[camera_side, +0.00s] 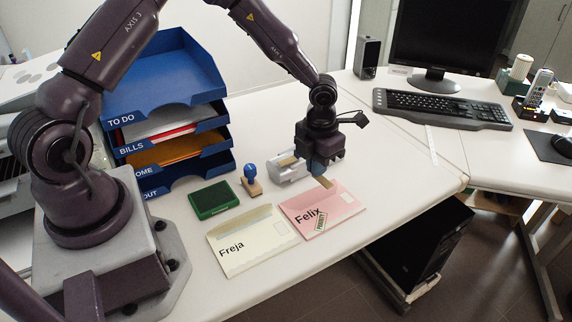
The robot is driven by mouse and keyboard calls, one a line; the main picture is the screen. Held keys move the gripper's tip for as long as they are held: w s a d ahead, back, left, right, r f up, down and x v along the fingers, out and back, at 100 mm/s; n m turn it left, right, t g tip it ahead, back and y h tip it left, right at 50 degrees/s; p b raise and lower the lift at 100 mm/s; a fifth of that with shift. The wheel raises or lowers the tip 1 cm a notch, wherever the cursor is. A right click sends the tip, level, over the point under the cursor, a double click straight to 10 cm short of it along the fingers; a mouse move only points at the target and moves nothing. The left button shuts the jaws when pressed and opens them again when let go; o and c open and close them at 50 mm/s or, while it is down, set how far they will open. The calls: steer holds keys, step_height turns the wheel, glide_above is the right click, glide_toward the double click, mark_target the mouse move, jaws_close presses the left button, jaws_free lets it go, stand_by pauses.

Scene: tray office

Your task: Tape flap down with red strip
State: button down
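My gripper (320,160) points down beside a grey tape dispenser (287,170), above the back edge of a pink envelope (343,206) marked "Felix". A small blue part shows at the gripper's fingers, and a short tan-brown strip (326,182) shows just below it, over or on the envelope's back edge. I cannot tell whether the fingers grip the strip. A cream envelope (262,256) marked "Freja" lies to the left, with a greyish-tan flap along its back edge. No strip that looks clearly red shows.
A green ink pad (213,199) and a blue-handled stamp (251,180) stand behind the cream envelope. Blue stacked trays (165,80) rise at the back left. A keyboard (440,108) and monitor are at the right. The front table edge is clear.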

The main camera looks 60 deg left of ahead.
mark_target(314, 195)
steer(key=shift+w+a+r+m, duration=0.1)
steer(key=shift+w+a+m, duration=0.1)
steer(key=shift+m, duration=0.1)
steer(key=shift+s+f, duration=0.1)
steer(key=shift+f, duration=3.1)
steer(key=shift+f, duration=0.35)
steer(key=c, duration=1.3)
jaws_free()
steer(key=shift+r, duration=0.1)
